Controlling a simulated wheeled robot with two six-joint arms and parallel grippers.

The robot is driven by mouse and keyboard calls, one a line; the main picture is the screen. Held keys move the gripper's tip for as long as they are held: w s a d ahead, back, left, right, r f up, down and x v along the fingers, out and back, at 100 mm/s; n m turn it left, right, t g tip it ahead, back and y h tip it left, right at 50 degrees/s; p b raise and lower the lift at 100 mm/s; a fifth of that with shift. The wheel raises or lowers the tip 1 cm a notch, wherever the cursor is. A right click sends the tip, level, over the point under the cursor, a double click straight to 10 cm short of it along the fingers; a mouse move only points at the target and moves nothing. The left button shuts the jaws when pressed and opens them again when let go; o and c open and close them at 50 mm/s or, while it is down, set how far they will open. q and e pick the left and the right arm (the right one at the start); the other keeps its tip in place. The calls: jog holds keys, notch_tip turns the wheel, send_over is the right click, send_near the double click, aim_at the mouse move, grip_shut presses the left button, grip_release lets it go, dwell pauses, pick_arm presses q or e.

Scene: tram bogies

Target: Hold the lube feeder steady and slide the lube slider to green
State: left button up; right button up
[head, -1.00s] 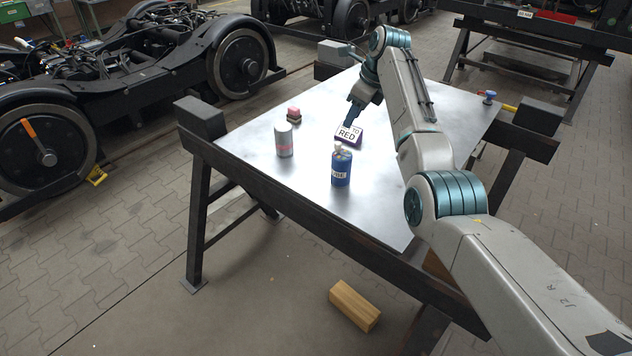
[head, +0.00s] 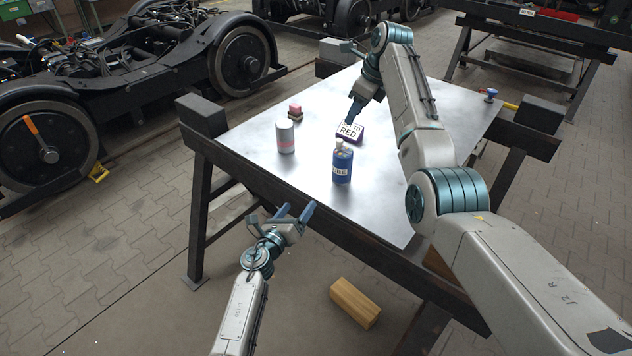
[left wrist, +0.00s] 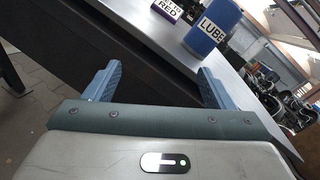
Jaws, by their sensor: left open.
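The lube feeder is a blue cylinder with a white LUBE label (head: 342,167), upright near the front edge of the metal table. It also shows at the top of the left wrist view (left wrist: 214,27). A small purple block with a white sign reading "TO RED" (head: 350,133) sits behind it. My left gripper (head: 297,212) is open and empty, in front of the table edge and short of the feeder. My right gripper (head: 354,112) points down at the purple block; whether its fingers grip it is unclear. The slider and any green mark cannot be made out.
The dark table frame edge (head: 260,172) lies near my left gripper. A wooden block (head: 355,302) lies on the floor.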

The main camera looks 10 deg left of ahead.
aim_at(336, 168)
pick_arm(q)
jog(key=w+d+r+m+h, duration=0.1)
jog(key=r+m, duration=0.1)
jog(key=m, duration=0.1)
jog(key=w+d+r+m+g+h, duration=0.1)
jog(key=d+r+m+h, duration=0.1)
jog(key=r+m, duration=0.1)
jog(key=w+d+r+m+g+h, duration=0.1)
jog(key=d+r+m, duration=0.1)
jog(key=m, duration=0.1)
jog(key=shift+w+r, duration=0.3)
jog(key=shift+w, duration=0.1)
jog(key=shift+w+d+m+g+h, duration=0.3)
jog(key=shift+w+g+h, duration=0.1)
jog(key=shift+g, duration=0.1)
jog(key=x, duration=1)
